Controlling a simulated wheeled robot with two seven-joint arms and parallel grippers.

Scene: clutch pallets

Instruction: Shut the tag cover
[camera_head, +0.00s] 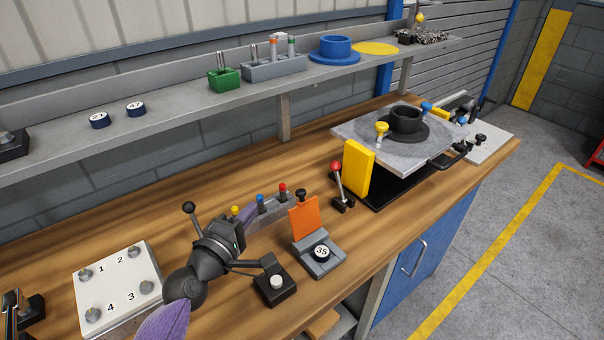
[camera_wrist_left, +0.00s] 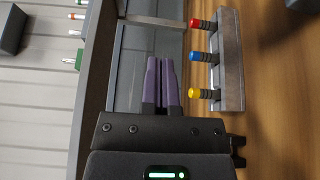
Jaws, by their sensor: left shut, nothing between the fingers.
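The tag cover (camera_head: 304,218) is an orange plate with a black knob on its top edge. It stands raised, roughly upright, at the back of a small grey base (camera_head: 325,265) on the bench. The cover does not show in that view. My right gripper is not in view.
A grey strip with red, blue and yellow knobs (camera_head: 265,211) stands behind the gripper. A black block with a white button (camera_head: 274,285) sits left of the tag base. A red-knobbed lever (camera_head: 337,172) and yellow block (camera_head: 358,168) stand to the right. A shelf (camera_head: 150,130) runs behind.

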